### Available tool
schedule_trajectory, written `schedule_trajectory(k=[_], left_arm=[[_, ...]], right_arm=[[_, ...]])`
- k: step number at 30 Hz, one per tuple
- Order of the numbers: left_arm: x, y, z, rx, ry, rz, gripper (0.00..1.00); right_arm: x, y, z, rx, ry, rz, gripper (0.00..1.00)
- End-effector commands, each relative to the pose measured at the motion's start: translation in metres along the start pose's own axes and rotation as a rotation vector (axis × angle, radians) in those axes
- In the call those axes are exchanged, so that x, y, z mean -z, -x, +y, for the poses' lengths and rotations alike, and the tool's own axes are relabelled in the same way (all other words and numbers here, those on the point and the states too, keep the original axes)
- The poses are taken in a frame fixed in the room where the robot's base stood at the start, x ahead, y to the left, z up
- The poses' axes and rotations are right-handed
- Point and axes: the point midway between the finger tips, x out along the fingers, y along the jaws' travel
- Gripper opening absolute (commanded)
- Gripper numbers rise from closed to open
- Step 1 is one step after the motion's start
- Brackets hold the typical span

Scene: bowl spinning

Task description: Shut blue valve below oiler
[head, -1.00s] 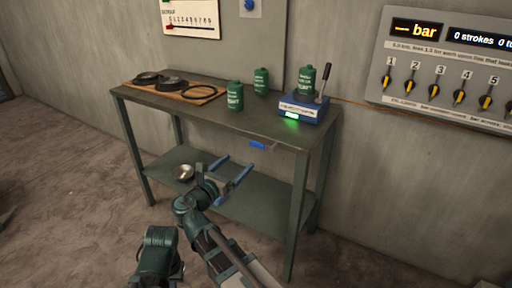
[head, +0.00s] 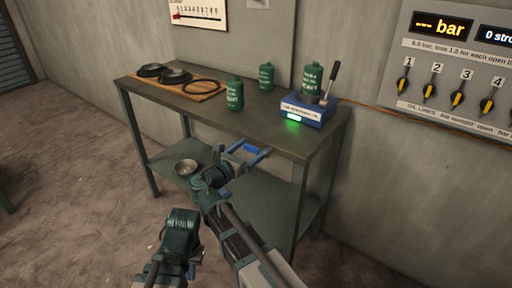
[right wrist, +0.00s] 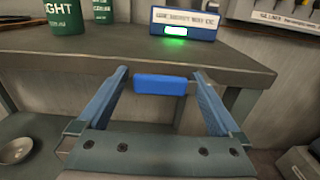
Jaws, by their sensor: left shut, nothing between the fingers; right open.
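The blue valve handle (head: 251,148) is a short flat bar under the front edge of the table, below the blue oiler box (head: 308,110). In the right wrist view the blue handle (right wrist: 165,84) lies crosswise and appears between the fingertips, close to the right one; I cannot tell whether it touches. My right gripper (head: 252,155) is open and empty, its blue fingers pointing at the table edge; it also shows in the right wrist view (right wrist: 160,75). My left gripper (head: 193,270) is low at the bottom, mostly hidden, shut and away from the table.
The table (head: 200,108) carries a green can (head: 235,95), another can (head: 266,77), a wooden board (head: 205,95) with dark rings, and a lever (head: 330,80) at the oiler. A metal bowl (head: 186,166) is on the lower shelf. A valve panel (head: 440,105) hangs on the right wall.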

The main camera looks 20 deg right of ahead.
Motion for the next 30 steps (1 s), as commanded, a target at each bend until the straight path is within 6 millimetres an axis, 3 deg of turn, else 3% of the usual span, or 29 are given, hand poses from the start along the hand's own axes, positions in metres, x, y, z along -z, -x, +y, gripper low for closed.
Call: schedule_trajectory(k=[3,19,30], left_arm=[[-0.0001,0.0000,-0.0001,0.000,0.000,0.000,0.00],[0.0000,0.0000,-0.0001,0.000,0.000,0.000,0.00],[0.0001,-0.0017,0.0001,0.000,0.000,0.000,0.00]], right_arm=[[0.0000,0.0001,-0.0002,0.000,0.000,0.000,0.96],[0.0000,0.0000,-0.0004,0.000,0.000,0.000,0.01],[0.0017,-0.0034,-0.0034,0.001,0.019,0.000,0.00]])
